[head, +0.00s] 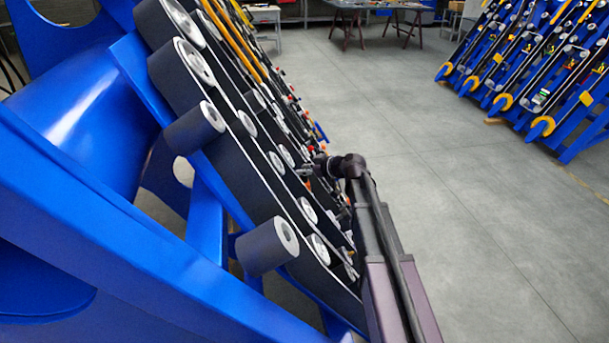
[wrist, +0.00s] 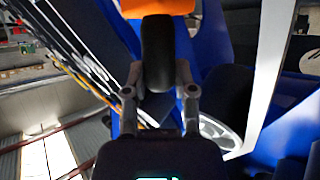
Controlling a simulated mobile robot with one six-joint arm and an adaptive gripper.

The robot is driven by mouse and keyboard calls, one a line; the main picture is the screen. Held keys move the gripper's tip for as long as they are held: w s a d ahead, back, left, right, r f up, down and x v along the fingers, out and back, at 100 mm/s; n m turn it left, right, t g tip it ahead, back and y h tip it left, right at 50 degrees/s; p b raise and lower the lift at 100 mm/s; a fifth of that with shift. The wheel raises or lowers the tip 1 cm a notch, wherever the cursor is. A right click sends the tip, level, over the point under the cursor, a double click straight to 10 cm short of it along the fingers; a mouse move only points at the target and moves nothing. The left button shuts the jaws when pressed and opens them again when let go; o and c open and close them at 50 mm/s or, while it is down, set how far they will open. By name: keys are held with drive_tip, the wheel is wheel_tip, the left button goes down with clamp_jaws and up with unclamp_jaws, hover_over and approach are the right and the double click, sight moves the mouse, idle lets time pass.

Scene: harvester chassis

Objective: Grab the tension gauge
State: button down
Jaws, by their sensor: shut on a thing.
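In the wrist view my gripper (wrist: 160,78) has its two fingers on either side of a rounded black part with an orange part above it. I take this to be the tension gauge (wrist: 157,45). My gripper is shut on its black part, and the orange end runs out of the top of the picture. In the head view my arm reaches forward to the right side of the blue machine, and my gripper (head: 309,170) is small and dark there. The gauge cannot be made out clearly in that view.
The blue chassis (head: 95,195) with black belts and rollers (head: 267,246) fills the left and stands close to my arm. Grey floor (head: 450,190) lies open to the right. Another blue rack (head: 545,70) stands at the back right, and tables (head: 375,8) stand far behind.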

wheel_tip(320, 180, up, 28)
drive_tip(key=p, duration=2.7)
drive_tip(key=shift+p, duration=0.35)
